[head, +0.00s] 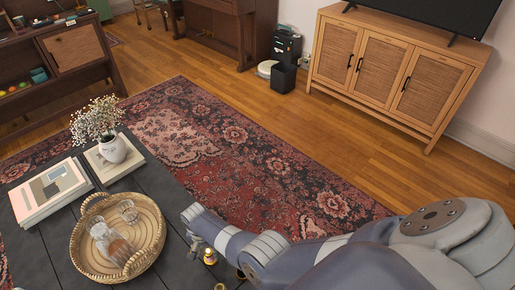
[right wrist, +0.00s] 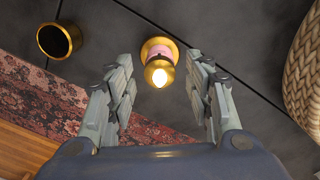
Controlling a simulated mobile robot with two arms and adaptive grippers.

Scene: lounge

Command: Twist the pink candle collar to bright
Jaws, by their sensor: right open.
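The candle (right wrist: 158,76) is a small lamp with a gold base and a glowing tip, seen from above in the right wrist view. Its pink collar (right wrist: 158,51) shows as a band between the gold parts. My right gripper (right wrist: 159,60) is open, with one finger on each side of the candle and a gap on both sides. In the head view, my right gripper (head: 196,228) reaches over the dark table; a small gold-topped piece (head: 209,257) beside it looks like the candle, partly hidden. My left gripper is not in view.
The dark table (head: 48,255) also holds a wicker tray (head: 78,237) with glassware, books (head: 47,190) and a white flower vase (head: 113,149). A black cup with a gold rim (right wrist: 58,40) stands near the candle. A patterned rug (head: 250,165) lies beyond.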

